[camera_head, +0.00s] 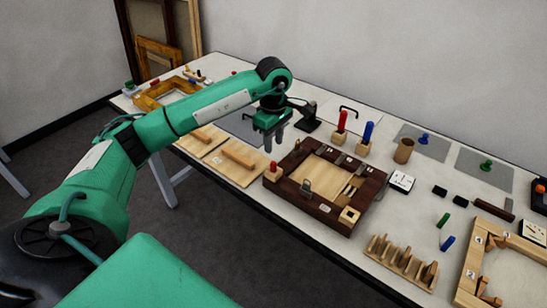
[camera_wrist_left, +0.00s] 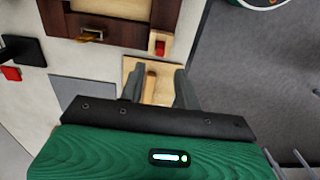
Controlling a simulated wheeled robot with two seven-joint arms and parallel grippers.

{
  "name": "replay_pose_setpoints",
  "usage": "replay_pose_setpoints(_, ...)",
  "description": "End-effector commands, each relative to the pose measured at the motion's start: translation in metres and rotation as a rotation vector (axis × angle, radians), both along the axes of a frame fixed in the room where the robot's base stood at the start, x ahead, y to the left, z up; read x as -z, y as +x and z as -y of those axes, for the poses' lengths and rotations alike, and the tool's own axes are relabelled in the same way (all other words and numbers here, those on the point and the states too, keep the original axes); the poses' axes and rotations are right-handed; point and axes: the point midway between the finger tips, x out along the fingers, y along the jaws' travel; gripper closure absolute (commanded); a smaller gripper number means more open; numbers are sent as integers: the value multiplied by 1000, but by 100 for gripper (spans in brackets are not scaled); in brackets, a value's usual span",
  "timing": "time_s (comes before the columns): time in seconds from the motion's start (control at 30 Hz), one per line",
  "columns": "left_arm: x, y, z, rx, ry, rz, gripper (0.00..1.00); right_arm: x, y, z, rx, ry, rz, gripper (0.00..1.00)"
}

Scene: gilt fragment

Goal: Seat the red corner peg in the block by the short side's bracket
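A dark wooden frame (camera_head: 340,222) lies on the table. A light wood block (camera_head: 269,178) stands at its left corner with a short red peg (camera_head: 273,165) upright in it. The wrist view shows this block (camera_wrist_left: 153,38) and red peg (camera_wrist_left: 160,47) from above; how deep the peg sits I cannot tell. A brass-coloured bracket (camera_wrist_left: 91,34) is on the frame side beside it. Another light block with a dark opening (camera_head: 349,215) is at the near right corner. My left gripper (camera_head: 275,143) points down, open and empty, above and behind the red peg. My right gripper is out of view.
Tall red (camera_head: 342,121) and blue (camera_head: 368,131) pegs stand in blocks behind the frame. Two light boards (camera_head: 235,163) lie to the left. A black stand (camera_head: 305,118) is close to my left gripper. A slotted wooden rack (camera_head: 400,262) is at the front edge.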

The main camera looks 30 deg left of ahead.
Motion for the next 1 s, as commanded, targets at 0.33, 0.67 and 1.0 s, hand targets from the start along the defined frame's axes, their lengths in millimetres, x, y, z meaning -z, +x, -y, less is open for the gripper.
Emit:
replay_pose_setpoints(0.33,-40,0,0,0,0,0,67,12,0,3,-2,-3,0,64)
replay_pose_setpoints(0.67,-44,0,0,0,1,-1,67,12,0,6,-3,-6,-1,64)
replay_pose_setpoints(1.0,-39,0,7,5,-21,3,67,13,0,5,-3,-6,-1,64)
